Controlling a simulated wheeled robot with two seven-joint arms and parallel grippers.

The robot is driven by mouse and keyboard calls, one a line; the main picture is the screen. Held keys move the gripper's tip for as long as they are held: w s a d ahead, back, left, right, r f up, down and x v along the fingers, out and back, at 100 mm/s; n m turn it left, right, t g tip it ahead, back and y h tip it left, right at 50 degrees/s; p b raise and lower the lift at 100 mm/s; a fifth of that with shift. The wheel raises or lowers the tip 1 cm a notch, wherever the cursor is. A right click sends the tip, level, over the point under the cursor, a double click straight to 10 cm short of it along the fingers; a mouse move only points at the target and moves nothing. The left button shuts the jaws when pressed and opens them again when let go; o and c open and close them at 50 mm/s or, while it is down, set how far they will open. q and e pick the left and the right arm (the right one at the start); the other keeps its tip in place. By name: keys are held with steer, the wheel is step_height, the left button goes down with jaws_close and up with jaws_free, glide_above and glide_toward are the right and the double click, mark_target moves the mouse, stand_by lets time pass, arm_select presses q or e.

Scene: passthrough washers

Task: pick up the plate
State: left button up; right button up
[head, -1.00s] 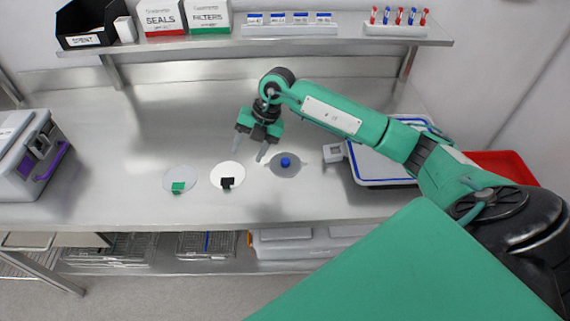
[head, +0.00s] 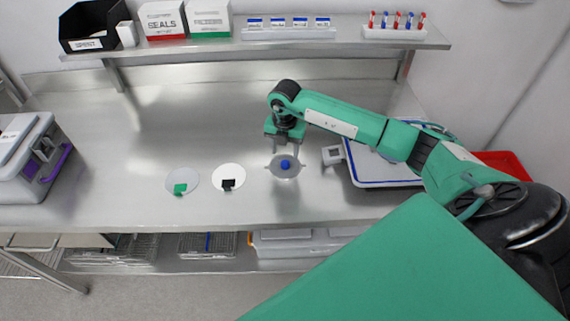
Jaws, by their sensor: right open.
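Three thin round plates lie in a row on the steel counter. The right one is a dark grey plate (head: 293,173) with a blue knob (head: 286,165) at its middle. The middle one is a white plate (head: 230,170) with a black block on its front part. The left one is a pale grey plate (head: 181,173) with a green block on its front part. My right gripper (head: 286,150) is open and points down at the dark grey plate, its fingers at either side just behind the blue knob. I cannot tell whether they touch the plate. My left gripper is out of view.
A blue-edged white tray or device (head: 378,170) stands right of the plates, with a small grey block (head: 332,155) beside it. A grey machine (head: 30,160) stands at the left. A shelf (head: 250,38) with boxes runs along the back. The counter behind the left plates is clear.

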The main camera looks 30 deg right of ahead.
mark_target(285, 161)
steer(key=shift+f+p, duration=0.3)
steer(key=shift+f, duration=0.05)
step_height(285, 161, down, 3)
steer(key=shift+w+d+f+p, duration=0.1)
steer(key=shift+d+f+p, duration=0.1)
steer(key=shift+p, duration=0.7)
steer(key=shift+f, duration=0.55)
steer(key=c, duration=1)
steer(key=shift+c, duration=0.4)
steer(key=shift+r, duration=0.15)
